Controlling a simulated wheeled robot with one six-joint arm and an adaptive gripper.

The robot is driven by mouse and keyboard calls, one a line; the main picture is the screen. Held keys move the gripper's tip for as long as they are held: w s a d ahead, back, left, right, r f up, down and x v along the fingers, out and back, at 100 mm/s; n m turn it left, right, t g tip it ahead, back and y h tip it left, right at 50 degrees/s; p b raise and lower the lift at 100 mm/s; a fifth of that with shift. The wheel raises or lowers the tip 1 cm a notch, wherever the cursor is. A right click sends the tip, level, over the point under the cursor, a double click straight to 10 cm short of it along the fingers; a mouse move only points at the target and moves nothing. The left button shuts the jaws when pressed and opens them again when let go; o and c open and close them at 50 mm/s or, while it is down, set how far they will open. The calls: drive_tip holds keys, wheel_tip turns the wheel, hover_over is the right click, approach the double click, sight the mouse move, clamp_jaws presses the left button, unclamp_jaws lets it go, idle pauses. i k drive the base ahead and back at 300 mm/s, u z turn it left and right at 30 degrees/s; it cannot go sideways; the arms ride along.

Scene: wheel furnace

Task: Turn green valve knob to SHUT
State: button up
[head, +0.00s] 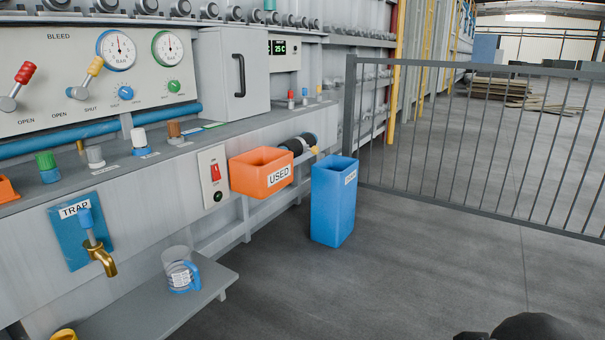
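A small green knob (174,86) sits on the right part of the light grey BLEED panel (52,62), below the green-rimmed gauge (168,48). Small marks lie around it, too small to read, so I cannot tell its setting. A similar blue knob (125,92) is to its left, under the blue-rimmed gauge (116,50). My gripper is not in view. A dark rounded part at the bottom right edge seems to be mine, far from the panel.
A grey ledge (225,133) with several capped containers runs below the panel. An orange USED bin (262,180), a blue bin (333,205) and a shelf (150,312) with a clear jug (178,268) stand out from it. A railing (480,140) closes the right; the floor before it is clear.

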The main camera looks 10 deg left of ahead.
sight(172, 86)
drive_tip(key=u, duration=0.65)
drive_tip(key=i, duration=2.05)
drive_tip(key=u, duration=0.9)
